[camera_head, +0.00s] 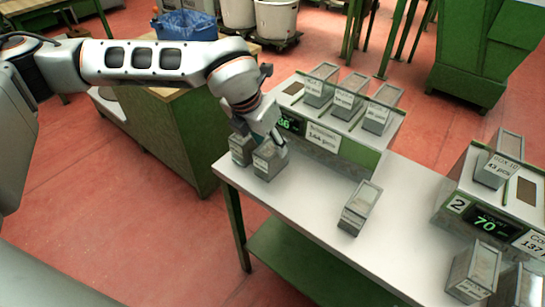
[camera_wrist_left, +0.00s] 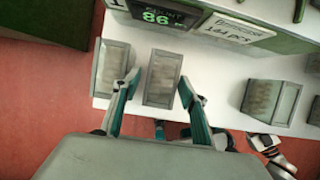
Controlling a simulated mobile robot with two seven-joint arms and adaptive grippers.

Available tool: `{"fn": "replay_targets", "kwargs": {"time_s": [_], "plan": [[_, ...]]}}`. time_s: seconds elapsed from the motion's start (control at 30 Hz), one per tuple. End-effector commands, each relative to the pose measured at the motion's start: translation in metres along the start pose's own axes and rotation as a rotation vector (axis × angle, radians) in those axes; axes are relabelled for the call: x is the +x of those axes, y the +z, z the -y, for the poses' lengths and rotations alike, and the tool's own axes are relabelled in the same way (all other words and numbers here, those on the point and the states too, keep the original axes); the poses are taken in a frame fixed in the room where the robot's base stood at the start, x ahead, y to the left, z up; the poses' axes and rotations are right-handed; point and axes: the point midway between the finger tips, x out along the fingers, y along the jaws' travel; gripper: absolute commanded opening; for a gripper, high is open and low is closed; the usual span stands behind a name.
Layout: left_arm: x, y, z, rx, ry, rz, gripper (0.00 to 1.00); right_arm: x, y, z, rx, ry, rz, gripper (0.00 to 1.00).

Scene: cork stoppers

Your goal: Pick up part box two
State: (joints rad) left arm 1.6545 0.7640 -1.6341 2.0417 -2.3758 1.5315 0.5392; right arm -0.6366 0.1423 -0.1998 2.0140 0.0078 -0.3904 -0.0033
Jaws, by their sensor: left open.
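My left gripper (camera_head: 268,135) comes down over the left end of the white table. It is open, with its fingers (camera_wrist_left: 158,80) on either side of a grey metal box (camera_wrist_left: 162,62) in the left wrist view. This box (camera_head: 267,162) sits upright on the table, with a label too small to read. Another such box (camera_head: 240,149) stands just to its left and also shows in the left wrist view (camera_wrist_left: 110,66). A third box (camera_head: 360,208) stands alone mid-table. I cannot tell which is box two by its label.
A counting scale (camera_head: 350,150) reading 86 stands behind the boxes, with several boxes (camera_head: 348,97) on top. A second scale (camera_head: 460,205) reading 70 stands at right, near more boxes (camera_head: 472,274). The white table (camera_head: 305,195) is clear between the left boxes and the mid-table box.

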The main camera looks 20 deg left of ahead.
Motion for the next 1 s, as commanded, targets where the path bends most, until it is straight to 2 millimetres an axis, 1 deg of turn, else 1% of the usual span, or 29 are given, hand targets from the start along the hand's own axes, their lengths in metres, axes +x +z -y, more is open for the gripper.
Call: {"fn": "replay_targets", "kwargs": {"time_s": [0.03, 0.1, 0.27, 0.37, 0.63, 0.73, 1.0], "plan": [[0.007, -0.001, 0.0, -0.001, 0.0, -0.002, 0.43, 0.0, 0.003, 0.001, 0.0, -0.001, 0.004, 0.4], [0.013, 0.0, 0.0, 0.0, 0.0, 0.0, 0.43, 0.0, 0.003, 0.001, -0.001, -0.001, 0.004, 0.4], [0.019, 0.0, 0.001, 0.001, 0.0, 0.0, 0.43, 0.0, 0.0, 0.001, -0.001, 0.0, -0.001, 0.4], [0.027, -0.001, 0.002, 0.002, -0.001, -0.001, 0.43, 0.001, -0.002, 0.0, -0.001, 0.002, -0.006, 0.4], [0.065, -0.001, 0.004, 0.001, -0.001, -0.002, 0.43, 0.007, -0.006, -0.004, -0.006, 0.009, -0.017, 0.4], [0.069, -0.001, 0.004, 0.001, -0.001, 0.0, 0.43, 0.007, -0.006, -0.005, -0.008, 0.011, -0.016, 0.4], [0.068, 0.0, 0.004, 0.001, -0.001, 0.001, 0.43, 0.006, -0.004, -0.005, -0.007, 0.01, -0.011, 0.4]]}}
